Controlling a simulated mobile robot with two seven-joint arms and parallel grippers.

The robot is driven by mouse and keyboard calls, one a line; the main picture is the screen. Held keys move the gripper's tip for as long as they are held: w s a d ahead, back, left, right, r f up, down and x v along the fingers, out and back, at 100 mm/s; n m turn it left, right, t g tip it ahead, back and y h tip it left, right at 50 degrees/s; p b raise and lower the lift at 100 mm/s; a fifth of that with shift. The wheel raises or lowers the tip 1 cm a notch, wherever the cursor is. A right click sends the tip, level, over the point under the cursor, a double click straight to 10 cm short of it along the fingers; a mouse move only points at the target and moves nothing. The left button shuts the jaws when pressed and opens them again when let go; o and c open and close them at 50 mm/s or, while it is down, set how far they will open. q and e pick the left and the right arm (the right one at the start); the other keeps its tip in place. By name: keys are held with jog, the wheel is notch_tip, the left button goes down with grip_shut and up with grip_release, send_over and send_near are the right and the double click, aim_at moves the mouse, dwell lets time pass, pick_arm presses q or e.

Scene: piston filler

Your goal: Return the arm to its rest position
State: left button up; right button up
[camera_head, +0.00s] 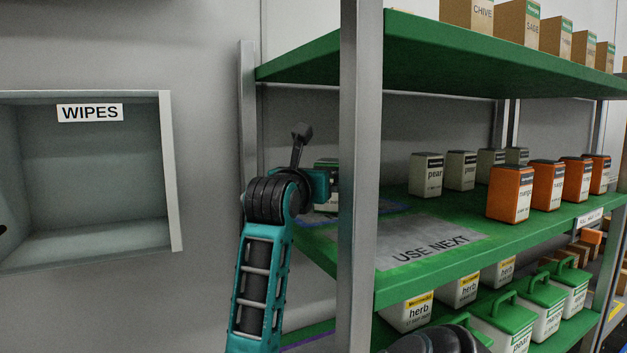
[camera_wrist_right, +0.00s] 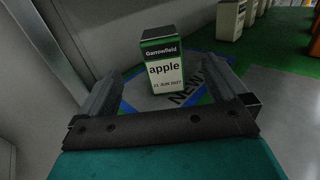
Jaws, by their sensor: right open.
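My right gripper (camera_wrist_right: 163,76) is open in the right wrist view, with one finger on each side of the picture. An apple carton (camera_wrist_right: 162,66), white with a green band, stands upright ahead of the palm, between the fingertips in the picture. Gaps show on both sides of it. It stands on a blue-edged mat marked NEW (camera_wrist_right: 190,95). In the head view, my right arm bends at the left end of the shelf; its teal gripper (camera_head: 320,190) is partly hidden by the shelf post, and the carton (camera_head: 327,165) shows in part behind it. My left gripper is not in view.
A metal post (camera_head: 360,150) stands close to the right of my arm. The green middle shelf (camera_head: 400,200) holds pear and mango cartons and a grey USE NEXT mat (camera_head: 430,248). A green upper shelf (camera_head: 450,50) is above. A WIPES recess (camera_head: 90,170) is in the left wall.

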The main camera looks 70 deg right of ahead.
jog(key=shift+a, duration=0.35)
dwell(0.4)
